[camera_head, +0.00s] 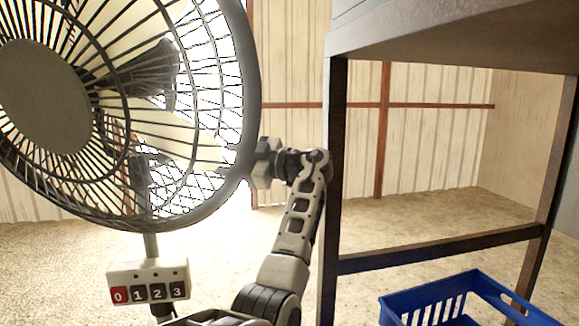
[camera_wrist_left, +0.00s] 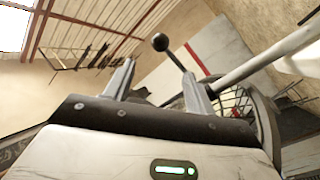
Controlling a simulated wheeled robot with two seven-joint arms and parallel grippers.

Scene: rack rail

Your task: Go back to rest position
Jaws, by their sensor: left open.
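My left gripper (camera_wrist_left: 156,72) is open in the left wrist view, with its two fingers apart and nothing seen held. A dark round knob on a thin rod (camera_wrist_left: 160,42) shows near the fingertips; I cannot tell whether it touches them. A large dark fan (camera_head: 45,98) fills the left of the head view. Part of what looks like its cage shows to the right of the fingers in the wrist view (camera_wrist_left: 238,103). One of my arms rises at the centre of the head view and bends left behind the fan's rim, which hides its end. My right gripper is not identifiable.
A button box (camera_head: 148,284) marked 0 to 3, with 0 red, sits below the fan. A dark-framed rack (camera_head: 334,200) stands close to the arm's right. A blue basket (camera_head: 470,290) is at the lower right. Open floor lies behind.

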